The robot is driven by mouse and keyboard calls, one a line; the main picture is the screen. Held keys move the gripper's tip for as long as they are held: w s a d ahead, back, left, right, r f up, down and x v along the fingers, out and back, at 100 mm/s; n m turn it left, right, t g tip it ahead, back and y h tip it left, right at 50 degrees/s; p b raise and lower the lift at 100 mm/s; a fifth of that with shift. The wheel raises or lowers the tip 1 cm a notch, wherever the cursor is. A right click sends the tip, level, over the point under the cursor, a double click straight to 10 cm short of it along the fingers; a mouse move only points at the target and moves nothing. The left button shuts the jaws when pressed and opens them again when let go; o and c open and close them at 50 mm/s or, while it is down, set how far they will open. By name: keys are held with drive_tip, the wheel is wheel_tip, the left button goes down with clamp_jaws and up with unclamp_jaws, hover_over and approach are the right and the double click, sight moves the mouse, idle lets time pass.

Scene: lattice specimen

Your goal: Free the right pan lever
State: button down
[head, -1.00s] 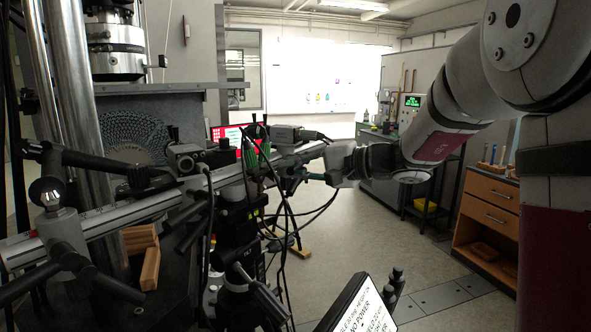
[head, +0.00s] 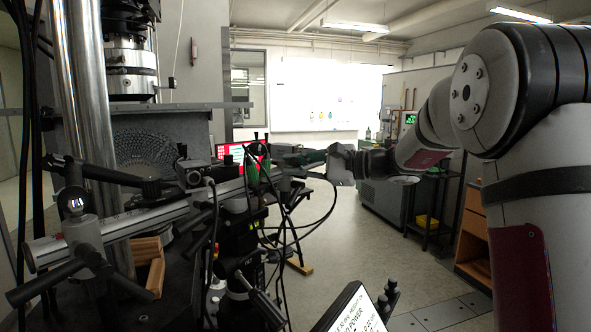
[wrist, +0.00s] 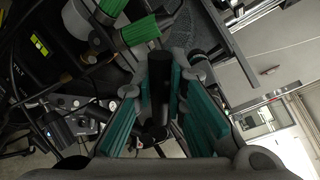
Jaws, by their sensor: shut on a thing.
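My gripper (head: 325,165) is at the right end of the camera rail (head: 130,220) in the head view. In the wrist view, the teal finger pads of my gripper (wrist: 160,85) are closed around a black cylindrical lever (wrist: 157,92), which lies between them. I take it for the pan lever; its far end and joint are hidden among dark parts. The head view does not show the lever clearly, as my gripper and cables crowd it.
Green-handled knobs (wrist: 135,35) sit close beside the fingers in the wrist view. Black cables (head: 325,215) hang below the rail. A dark tripod head (head: 240,245) stands under it. A tilted sign panel (head: 355,312) is at the front.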

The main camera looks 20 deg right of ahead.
drive_tip(key=shift+w+d+r+m, duration=0.2)
drive_tip(key=shift+d+r+m, duration=0.05)
drive_tip(key=shift+m, duration=0.55)
drive_tip(key=c, duration=1.6)
unclamp_jaws()
drive_tip(key=v, duration=1.2)
drive_tip(key=shift+f, duration=0.15)
